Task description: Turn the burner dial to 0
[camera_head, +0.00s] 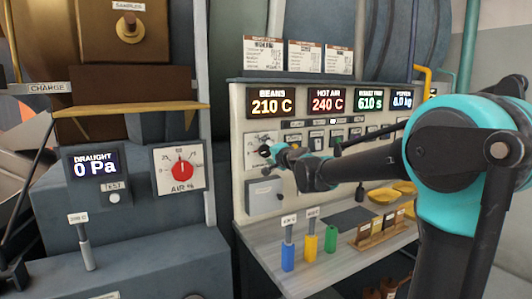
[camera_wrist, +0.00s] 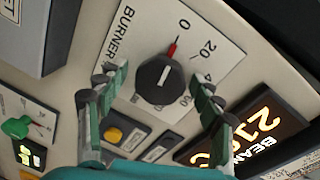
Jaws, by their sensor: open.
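The burner dial (camera_wrist: 158,82) is a black round knob with a white line, on a white plate (camera_wrist: 120,45) marked BURNER. A red pointer (camera_wrist: 172,47) sticks out from its edge, close to the 0 and well short of the 20. My gripper (camera_wrist: 159,75) is open, with one teal-and-grey finger on each side of the dial. Gaps show between the fingertips and the knob. In the head view my gripper (camera_head: 276,151) is at the panel's left part, and it partly hides the dial (camera_head: 264,150).
The panel carries displays, including BEANS 210 C (camera_head: 272,101). A green knob (camera_wrist: 17,127) and a yellow button (camera_wrist: 112,135) sit near the dial. Below the panel, the shelf (camera_head: 330,268) holds blue, yellow and green handles. A red AIR dial (camera_head: 182,172) stands at left.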

